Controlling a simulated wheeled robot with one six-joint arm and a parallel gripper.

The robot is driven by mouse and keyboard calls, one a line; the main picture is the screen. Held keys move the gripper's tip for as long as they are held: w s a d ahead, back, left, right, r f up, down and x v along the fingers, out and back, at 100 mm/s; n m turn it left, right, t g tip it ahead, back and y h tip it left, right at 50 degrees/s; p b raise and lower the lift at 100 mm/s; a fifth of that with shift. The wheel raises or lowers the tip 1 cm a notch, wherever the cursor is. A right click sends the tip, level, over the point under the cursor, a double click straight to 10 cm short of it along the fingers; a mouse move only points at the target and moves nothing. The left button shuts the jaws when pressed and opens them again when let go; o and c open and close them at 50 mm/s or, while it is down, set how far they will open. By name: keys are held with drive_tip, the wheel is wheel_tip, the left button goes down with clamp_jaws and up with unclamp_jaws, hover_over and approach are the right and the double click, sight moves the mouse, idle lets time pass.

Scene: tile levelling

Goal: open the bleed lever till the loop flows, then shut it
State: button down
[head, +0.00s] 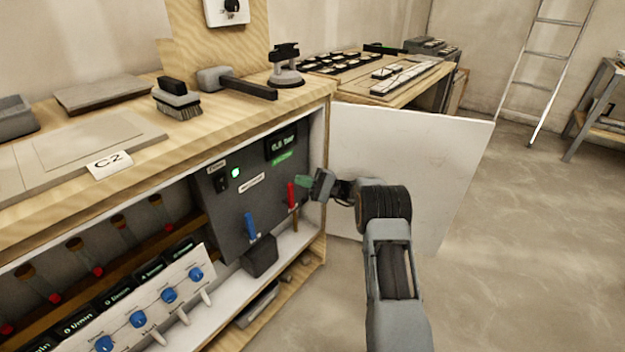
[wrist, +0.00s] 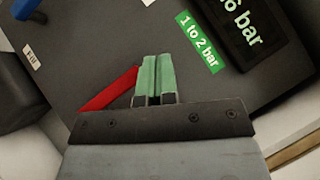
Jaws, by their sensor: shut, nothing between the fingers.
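A red lever (head: 292,195) hangs about upright at the right of the grey control panel (head: 226,213). It also shows in the wrist view (wrist: 108,90), slanting, partly hidden behind my gripper. I cannot read a label on it. A blue lever (head: 250,226) hangs to its left; in the wrist view a small tag beside it seems to read Fill. My gripper (head: 302,182) is shut and empty, its green fingertips (wrist: 157,76) just beside the red lever. I cannot tell whether they touch it. The pressure display (head: 282,144) seems to read 0.6 bar, above a green label, 1 to 2 bar (wrist: 199,42).
A white cabinet door (head: 410,165) stands open right of the panel, behind my arm. The bench top (head: 130,190) above holds a brush, a mallet and a C2 card. A manifold with blue knobs (head: 137,318) is lower left.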

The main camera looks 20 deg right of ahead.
drive_tip(key=s+r+p, duration=0.4)
drive_tip(key=s+r, duration=0.4)
drive_tip(key=s, duration=0.4)
drive_tip(key=shift+s+d, duration=0.15)
drive_tip(key=shift+s, duration=0.05)
